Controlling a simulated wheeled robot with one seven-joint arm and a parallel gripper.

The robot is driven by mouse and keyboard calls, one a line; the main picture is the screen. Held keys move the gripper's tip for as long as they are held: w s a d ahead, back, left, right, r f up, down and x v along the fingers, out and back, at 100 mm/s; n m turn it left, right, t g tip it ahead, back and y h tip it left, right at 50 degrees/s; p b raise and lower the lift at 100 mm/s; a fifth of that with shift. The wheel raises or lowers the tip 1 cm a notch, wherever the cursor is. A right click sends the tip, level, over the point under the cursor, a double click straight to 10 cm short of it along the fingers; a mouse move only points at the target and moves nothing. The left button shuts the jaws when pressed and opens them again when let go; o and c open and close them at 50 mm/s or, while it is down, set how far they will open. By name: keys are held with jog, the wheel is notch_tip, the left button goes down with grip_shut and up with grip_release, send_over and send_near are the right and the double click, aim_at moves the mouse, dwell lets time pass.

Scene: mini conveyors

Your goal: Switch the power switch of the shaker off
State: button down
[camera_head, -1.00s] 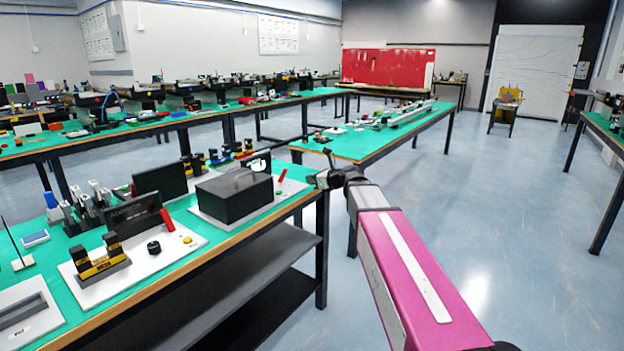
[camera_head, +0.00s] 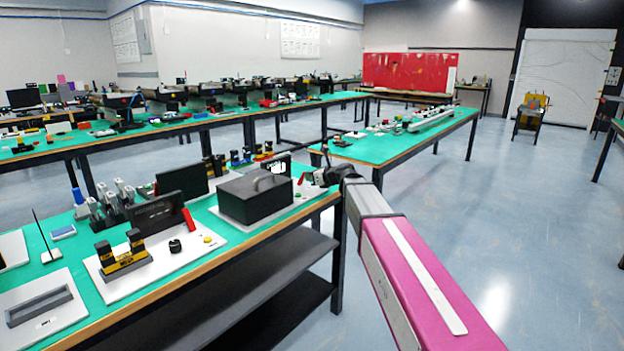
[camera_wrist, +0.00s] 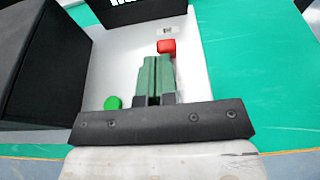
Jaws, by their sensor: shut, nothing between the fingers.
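A white-based device (camera_head: 222,217) stands at the near bench's right end, with a dark box with a handle (camera_head: 255,196) on it. In the wrist view its white plate (camera_wrist: 125,60) carries a red switch (camera_wrist: 166,46), a small label (camera_wrist: 167,30) and a green button (camera_wrist: 113,103). No readable label names the device as the shaker. My gripper (camera_head: 314,178) is over the device's right side. In the wrist view my gripper (camera_wrist: 153,60) is shut and empty, its green fingertips just below the red switch. I cannot tell whether they touch it, or the switch's position.
The dark box also fills the left of the wrist view (camera_wrist: 42,65). Left of it on the bench, another white plate (camera_head: 140,285) holds a yellow-black block (camera_head: 122,258), a black knob (camera_head: 175,246) and a red switch (camera_head: 189,221). Green bench top (camera_wrist: 235,70) is clear to the right.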

aim_at(301, 177)
jog(key=shift+w+a+r+g+h, duration=0.25)
jog(key=shift+a+r+g+h, duration=0.1)
jog(key=shift+r+g+h, duration=0.2)
dwell(0.4)
jog(key=shift+w+a+r+g+h, duration=0.25)
jog(key=shift+w+a+r+h, duration=0.1)
jog(key=shift+h, duration=0.1)
jog(key=w+a+g+h, duration=0.1)
jog(key=a+r+g+h, duration=0.1)
jog(key=h, duration=0.1)
jog(key=shift+w+a+r+g, duration=0.1)
jog(key=shift+w+r+g, duration=0.05)
jog(key=shift+w+g, duration=0.2)
jog(key=shift+w+a+g+h, duration=0.25)
jog(key=shift+a+h, duration=0.1)
jog(key=shift+h, duration=0.15)
jog(key=shift+w+a, duration=0.6)
jog(key=shift+a, duration=0.15)
jog(key=shift+r, duration=0.25)
jog(key=shift+r, duration=0.65)
jog(key=shift+s, duration=0.1)
